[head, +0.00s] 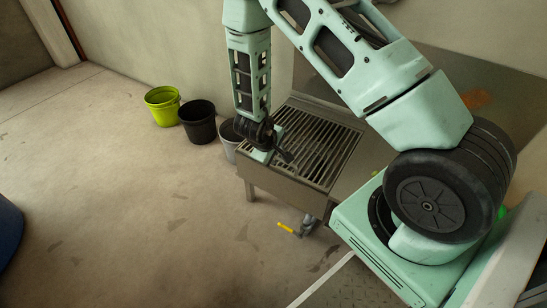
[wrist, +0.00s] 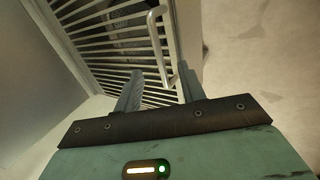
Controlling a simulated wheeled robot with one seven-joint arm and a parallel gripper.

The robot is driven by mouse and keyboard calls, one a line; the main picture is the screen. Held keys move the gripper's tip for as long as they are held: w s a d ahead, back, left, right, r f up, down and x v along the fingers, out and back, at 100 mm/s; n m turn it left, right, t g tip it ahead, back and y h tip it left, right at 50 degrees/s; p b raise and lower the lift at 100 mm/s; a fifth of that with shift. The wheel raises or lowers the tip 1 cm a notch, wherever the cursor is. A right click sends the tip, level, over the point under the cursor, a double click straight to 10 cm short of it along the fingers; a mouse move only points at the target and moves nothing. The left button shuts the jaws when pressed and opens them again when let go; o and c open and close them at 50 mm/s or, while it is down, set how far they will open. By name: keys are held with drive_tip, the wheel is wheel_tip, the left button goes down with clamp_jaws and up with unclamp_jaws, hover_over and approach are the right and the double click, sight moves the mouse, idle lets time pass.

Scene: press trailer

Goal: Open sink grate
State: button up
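The sink grate (head: 325,144) lies flat over the metal sink, with dark gaps between its parallel bars. It also fills the upper left of the wrist view (wrist: 108,38). A pale bar handle (wrist: 157,40) stands up along the grate's edge. My gripper (wrist: 161,71) is open, its two grey fingers apart. The handle's near end shows between the fingers in the wrist view; I cannot tell whether either finger touches it. In the head view my gripper (head: 286,154) is over the grate's left side, and my wrist hides part of that edge.
A yellow-green bucket (head: 162,105), a black bucket (head: 198,121) and a partly hidden grey bucket (head: 229,137) stand left of the sink. A yellow-handled valve (head: 286,228) is below the sink's front. The floor (head: 110,190) at left is mostly clear.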

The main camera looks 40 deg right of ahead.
sight(280, 159)
drive_tip(key=shift+b+x, duration=0.95)
drive_tip(key=shift+x, duration=2.3)
clamp_jaws()
